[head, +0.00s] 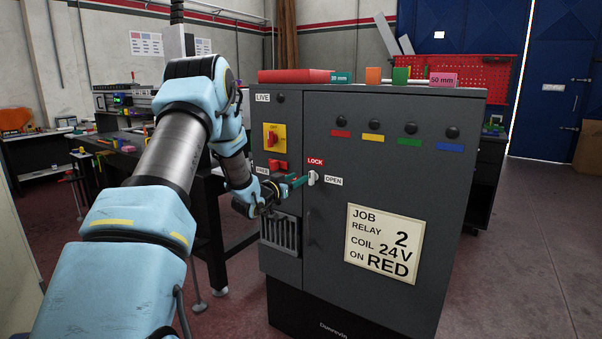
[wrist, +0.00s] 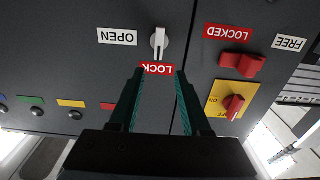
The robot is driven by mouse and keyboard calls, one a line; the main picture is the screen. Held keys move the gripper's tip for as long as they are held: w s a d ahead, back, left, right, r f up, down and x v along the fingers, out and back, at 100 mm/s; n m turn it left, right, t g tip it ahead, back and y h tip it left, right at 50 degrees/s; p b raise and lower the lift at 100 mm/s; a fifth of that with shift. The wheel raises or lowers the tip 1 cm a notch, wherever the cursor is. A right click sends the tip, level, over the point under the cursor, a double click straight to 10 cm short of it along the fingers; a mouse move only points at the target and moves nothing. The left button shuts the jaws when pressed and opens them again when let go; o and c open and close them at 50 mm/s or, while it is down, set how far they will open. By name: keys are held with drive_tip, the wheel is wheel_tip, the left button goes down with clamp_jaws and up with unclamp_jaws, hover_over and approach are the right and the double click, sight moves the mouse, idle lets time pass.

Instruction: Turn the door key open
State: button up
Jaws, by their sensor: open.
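The door key (head: 312,178) is a small pale key on the front of the dark grey cabinet (head: 420,200). Its bow stands upright, in line with the red LOCK label (head: 315,161) above it; the white OPEN label (head: 333,181) is at its right. In the wrist view, which is upside down, the key (wrist: 159,42) shows just beyond the fingertips and the LOCK label (wrist: 158,69) lies between them. My gripper (head: 297,182) is open and empty, with green-faced fingers. In the wrist view the gripper (wrist: 160,78) points at the panel, apart from the key.
Left of the key are a red latch (head: 278,165) and a yellow plate with a red switch (head: 275,137). A vent (head: 280,235) is below. Several dark buttons with coloured tags and a job sign (head: 383,244) are to the right. Coloured blocks (head: 373,75) stand on top.

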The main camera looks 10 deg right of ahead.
sight(310, 172)
drive_tip(key=p+x, duration=0.1)
drive_tip(key=x, duration=0.6)
drive_tip(key=shift+d+p, duration=0.3)
drive_tip(key=shift+p, duration=0.05)
drive_tip(key=shift+c, duration=0.2)
clamp_jaws()
